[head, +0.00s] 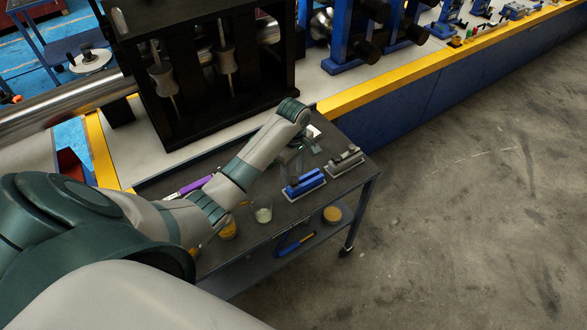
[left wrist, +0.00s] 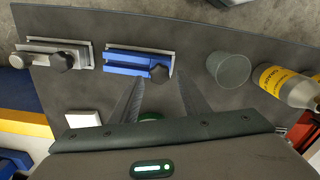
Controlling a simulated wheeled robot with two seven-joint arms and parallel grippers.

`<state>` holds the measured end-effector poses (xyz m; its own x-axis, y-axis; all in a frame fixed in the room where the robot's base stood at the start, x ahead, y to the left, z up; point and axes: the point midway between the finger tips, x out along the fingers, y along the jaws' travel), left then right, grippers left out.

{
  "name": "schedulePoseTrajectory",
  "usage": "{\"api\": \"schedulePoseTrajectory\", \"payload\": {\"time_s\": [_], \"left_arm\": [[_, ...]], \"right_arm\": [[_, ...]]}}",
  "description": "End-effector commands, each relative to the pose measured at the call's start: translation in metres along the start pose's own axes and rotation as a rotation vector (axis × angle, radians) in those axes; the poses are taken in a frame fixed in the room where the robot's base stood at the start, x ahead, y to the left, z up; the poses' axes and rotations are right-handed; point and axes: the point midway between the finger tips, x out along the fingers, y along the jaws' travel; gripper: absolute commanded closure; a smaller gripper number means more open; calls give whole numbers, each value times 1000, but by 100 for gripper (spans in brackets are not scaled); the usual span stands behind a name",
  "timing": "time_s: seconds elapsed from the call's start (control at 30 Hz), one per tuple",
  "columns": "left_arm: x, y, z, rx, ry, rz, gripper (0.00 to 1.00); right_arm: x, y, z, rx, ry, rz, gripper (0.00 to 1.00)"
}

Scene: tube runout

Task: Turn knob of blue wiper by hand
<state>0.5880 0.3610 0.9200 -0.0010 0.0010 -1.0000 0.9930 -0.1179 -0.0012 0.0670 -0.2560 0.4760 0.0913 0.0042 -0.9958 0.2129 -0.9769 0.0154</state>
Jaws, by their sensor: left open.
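The blue wiper (head: 304,186) lies on the dark cart top, near its front edge. In the left wrist view the blue wiper (left wrist: 125,62) shows a black knob (left wrist: 159,73) at its right end. My left gripper (head: 291,168) hovers just behind the wiper in the head view, partly hidden by my wrist. In the left wrist view my left gripper (left wrist: 162,86) is open and empty. Its fingers point toward the knob end, with the knob seen beyond and between the tips; I see no clear contact. My right gripper is not in view.
A grey wiper (head: 345,160) lies beside the blue one. A white block (left wrist: 83,118) and a purple-handled tool (head: 193,187) lie nearby. The black machine frame (head: 210,110) stands behind the cart.

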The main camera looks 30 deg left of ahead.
Motion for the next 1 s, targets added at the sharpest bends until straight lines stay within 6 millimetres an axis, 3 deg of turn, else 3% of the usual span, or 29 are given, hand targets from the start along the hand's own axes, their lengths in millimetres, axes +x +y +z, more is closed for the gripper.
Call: {"api": "schedulePoseTrajectory", "payload": {"time_s": [1.0], "left_arm": [[20,0,0,6,-1,1,58]], "right_arm": [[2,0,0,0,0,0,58]]}}
